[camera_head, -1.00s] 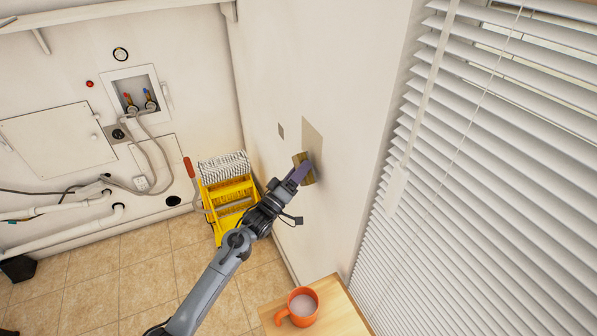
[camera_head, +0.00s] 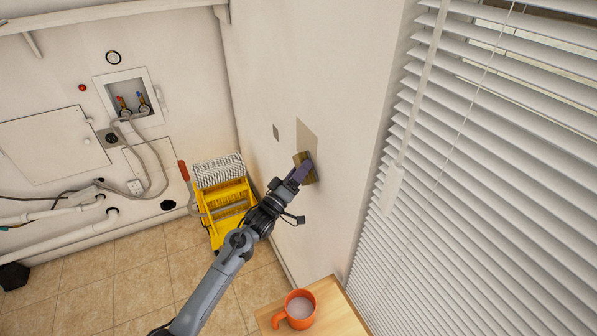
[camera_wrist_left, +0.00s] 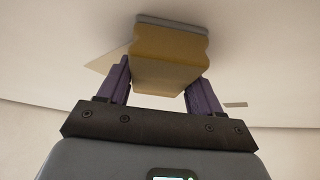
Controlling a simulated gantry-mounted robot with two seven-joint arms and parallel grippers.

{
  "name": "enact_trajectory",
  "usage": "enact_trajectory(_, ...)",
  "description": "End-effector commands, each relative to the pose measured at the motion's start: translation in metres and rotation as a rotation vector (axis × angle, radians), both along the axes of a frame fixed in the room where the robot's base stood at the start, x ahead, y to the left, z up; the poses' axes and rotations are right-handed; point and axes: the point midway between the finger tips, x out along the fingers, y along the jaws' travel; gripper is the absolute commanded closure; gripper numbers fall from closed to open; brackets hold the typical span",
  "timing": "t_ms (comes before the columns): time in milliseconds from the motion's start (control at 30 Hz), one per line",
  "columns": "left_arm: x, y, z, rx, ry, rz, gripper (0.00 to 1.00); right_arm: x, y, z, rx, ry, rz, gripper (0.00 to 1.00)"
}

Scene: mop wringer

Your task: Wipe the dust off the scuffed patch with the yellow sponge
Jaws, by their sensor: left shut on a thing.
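The scuffed patch (camera_head: 307,134) is a tan upright rectangle on the white wall. Its lower part is hidden behind the yellow sponge (camera_head: 311,179) and my left gripper (camera_head: 302,171). The gripper is shut on the sponge, whose dull yellow body shows between the purple fingers in the left wrist view (camera_wrist_left: 168,72). The sponge has a grey layer on its far side, at the wall; exact contact is hard to see. Part of the patch shows left of the sponge in the wrist view (camera_wrist_left: 104,61). My right gripper is not in view.
A small grey-brown square (camera_head: 276,132) is on the wall left of the patch. A yellow mop wringer (camera_head: 228,208) stands on the tiled floor. An orange mug (camera_head: 299,308) stands on a wooden surface (camera_head: 338,309) at the bottom. White blinds (camera_head: 470,170) are at right.

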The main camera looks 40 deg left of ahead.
Motion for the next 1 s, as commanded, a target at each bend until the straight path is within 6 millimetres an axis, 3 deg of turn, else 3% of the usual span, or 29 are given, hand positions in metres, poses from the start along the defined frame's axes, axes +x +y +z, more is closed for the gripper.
enact_trajectory(533,-0.001,0.0,0.036,0.0,0.0,0.0,0.69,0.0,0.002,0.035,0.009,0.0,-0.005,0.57)
enact_trajectory(1000,-0.001,0.0,0.057,0.0,0.0,0.0,0.69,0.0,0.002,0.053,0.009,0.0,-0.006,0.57)
